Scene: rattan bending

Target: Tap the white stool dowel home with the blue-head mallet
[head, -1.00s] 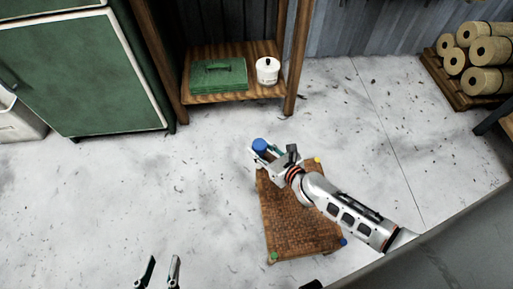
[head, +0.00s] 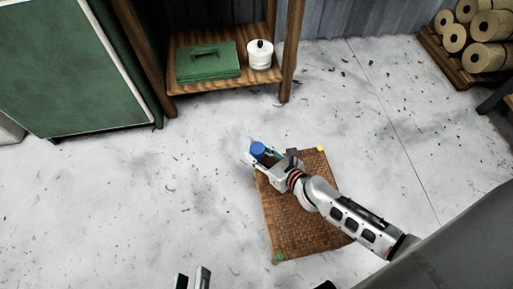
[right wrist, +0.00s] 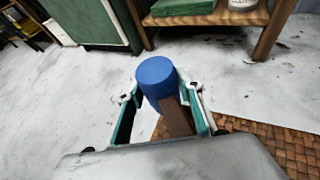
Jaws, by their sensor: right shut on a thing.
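The mallet's blue head (head: 257,148) sticks up from my right gripper (head: 264,157), above the upper left corner of the woven stool seat (head: 302,226). In the right wrist view the blue head (right wrist: 156,75) and brown handle (right wrist: 176,118) stand between the two fingers, and the gripper is shut on the mallet. I cannot make out the white dowel; the gripper and mallet cover that corner. A yellow dowel end (head: 321,149) shows at the upper right corner and a green one (head: 280,257) at the lower left. My left gripper (head: 192,279) is at the bottom edge, fingers apart and empty.
A wooden shelf (head: 220,83) holds a green box (head: 208,64) and a white jar (head: 260,56). A green cabinet (head: 70,70) stands at the upper left and rolled bundles (head: 490,25) at the upper right. The floor left of the seat is clear.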

